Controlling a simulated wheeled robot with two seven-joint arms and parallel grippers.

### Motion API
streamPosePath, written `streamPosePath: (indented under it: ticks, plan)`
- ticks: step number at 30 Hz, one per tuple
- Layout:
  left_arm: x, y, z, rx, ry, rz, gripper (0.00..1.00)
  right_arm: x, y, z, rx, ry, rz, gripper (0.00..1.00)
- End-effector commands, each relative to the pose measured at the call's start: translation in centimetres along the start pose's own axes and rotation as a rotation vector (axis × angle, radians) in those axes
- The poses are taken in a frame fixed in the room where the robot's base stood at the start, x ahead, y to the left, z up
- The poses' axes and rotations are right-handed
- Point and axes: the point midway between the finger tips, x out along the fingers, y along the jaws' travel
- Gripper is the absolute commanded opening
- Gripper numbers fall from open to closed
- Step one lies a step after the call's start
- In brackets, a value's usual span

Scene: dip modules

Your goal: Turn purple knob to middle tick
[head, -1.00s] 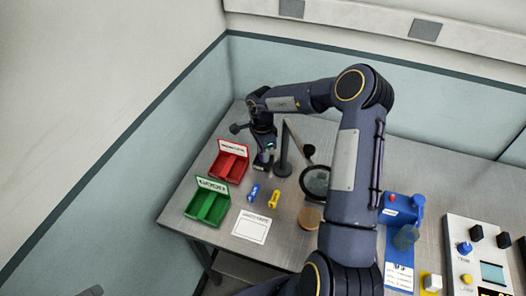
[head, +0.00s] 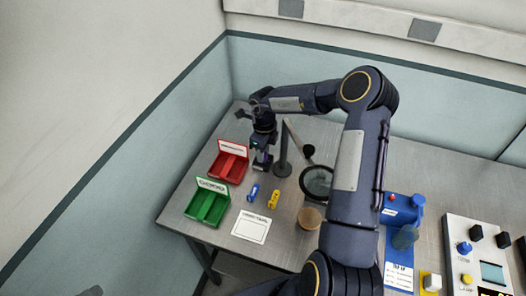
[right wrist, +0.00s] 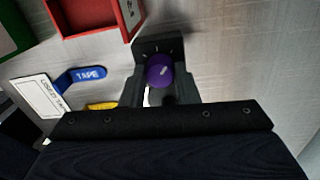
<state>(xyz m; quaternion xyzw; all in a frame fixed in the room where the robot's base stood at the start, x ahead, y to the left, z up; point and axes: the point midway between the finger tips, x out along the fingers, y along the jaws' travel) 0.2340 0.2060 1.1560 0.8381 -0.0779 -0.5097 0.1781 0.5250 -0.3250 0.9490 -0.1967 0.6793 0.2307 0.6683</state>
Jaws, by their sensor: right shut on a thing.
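The purple knob (right wrist: 160,70) sits on a small dark box (right wrist: 158,45) with pale tick marks on its face. A pale pointer mark on the knob leans to the upper right in the right wrist view. My right gripper (right wrist: 160,85) has a finger on each side of the knob and is shut on it. In the head view my right gripper (head: 261,158) is low at the far left part of the table, and it largely hides the knob and box. My left gripper is not clearly seen.
A red bin (head: 229,167) and a green bin (head: 207,205) stand left of the gripper. A blue piece (head: 253,192), a yellow piece (head: 274,199) and a white card (head: 251,227) lie nearer. A dark post (head: 283,160) and a round magnifier (head: 316,181) stand close on the right.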

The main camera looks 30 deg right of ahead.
Motion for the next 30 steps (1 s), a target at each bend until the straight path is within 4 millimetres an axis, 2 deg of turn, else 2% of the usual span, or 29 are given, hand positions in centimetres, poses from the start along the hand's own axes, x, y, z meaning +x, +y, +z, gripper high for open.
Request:
streamPosePath:
  ticks: [9, 24, 25, 30]
  plan:
    - [-0.01, 0.01, 0.00, 0.000, 0.000, 0.000, 0.75, -0.10, -0.06, 0.01, 0.110, -0.007, -0.001, 0.05]
    - [-0.01, 0.01, -0.01, 0.000, 0.000, 0.000, 0.75, -0.11, -0.07, 0.02, 0.128, -0.008, -0.002, 0.05]
    - [-0.01, 0.01, -0.01, 0.000, 0.000, 0.000, 0.75, -0.11, -0.07, 0.02, 0.128, -0.008, -0.002, 0.29]
    - [-0.01, 0.01, -0.01, 0.000, 0.000, 0.000, 0.75, -0.08, -0.05, 0.01, 0.127, -0.008, -0.001, 0.49]
